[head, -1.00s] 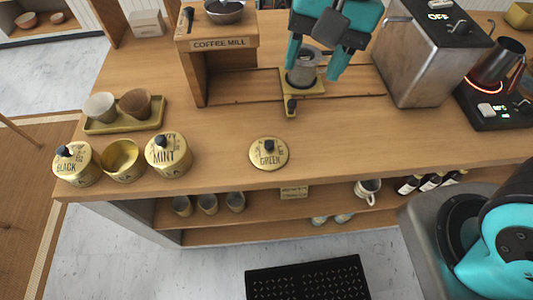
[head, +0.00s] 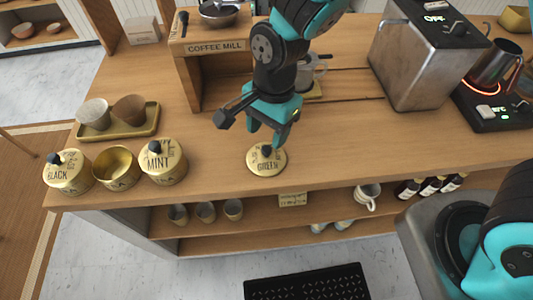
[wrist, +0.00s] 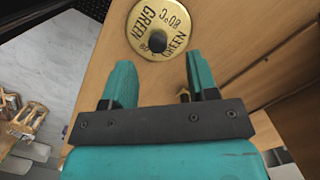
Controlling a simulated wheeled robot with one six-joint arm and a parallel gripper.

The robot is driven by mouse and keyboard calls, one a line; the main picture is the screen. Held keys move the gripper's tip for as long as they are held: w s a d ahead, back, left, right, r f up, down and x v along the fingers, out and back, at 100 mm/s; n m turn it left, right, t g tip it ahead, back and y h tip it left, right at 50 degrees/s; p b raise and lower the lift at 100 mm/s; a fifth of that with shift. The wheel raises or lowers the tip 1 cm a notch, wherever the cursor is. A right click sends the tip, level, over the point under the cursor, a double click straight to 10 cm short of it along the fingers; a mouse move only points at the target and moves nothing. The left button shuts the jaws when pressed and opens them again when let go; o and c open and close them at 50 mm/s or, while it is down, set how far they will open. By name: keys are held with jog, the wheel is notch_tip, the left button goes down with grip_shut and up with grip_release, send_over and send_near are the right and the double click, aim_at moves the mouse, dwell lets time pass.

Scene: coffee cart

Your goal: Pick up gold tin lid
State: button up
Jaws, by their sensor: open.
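The gold tin lid (head: 267,160) lies flat on the wooden counter near its front edge, marked GREEN, with a black knob on top. It also shows in the wrist view (wrist: 176,14), ahead of the fingers. My gripper (head: 267,133) is open and empty, just above and behind the lid in the head view. In the wrist view the two teal fingers (wrist: 158,78) are spread apart, and the knob sits beyond their tips, between their lines. An open gold tin (head: 116,168) stands without a lid between the BLACK tin (head: 67,173) and the MINT tin (head: 162,162).
A tray with two cups (head: 137,129) sits behind the tins. The coffee mill stand (head: 198,70) is behind my gripper to the left. A metal machine (head: 420,60) and a kettle (head: 494,66) stand at right. The counter right of the lid is clear.

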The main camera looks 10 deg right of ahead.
aim_at(267, 149)
jog(key=shift+s+a+f+p, duration=0.1)
jog(key=shift+s+f+p, duration=0.1)
jog(key=shift+f, duration=0.7)
jog(key=shift+s+f+p, duration=0.1)
jog(key=shift+f+p, duration=0.1)
jog(key=shift+f, duration=0.75)
jog(key=shift+s+a+f+p, duration=0.1)
jog(key=shift+f+p, duration=0.1)
jog(key=shift+f, duration=0.7)
jog(key=shift+d, duration=0.1)
grip_shut()
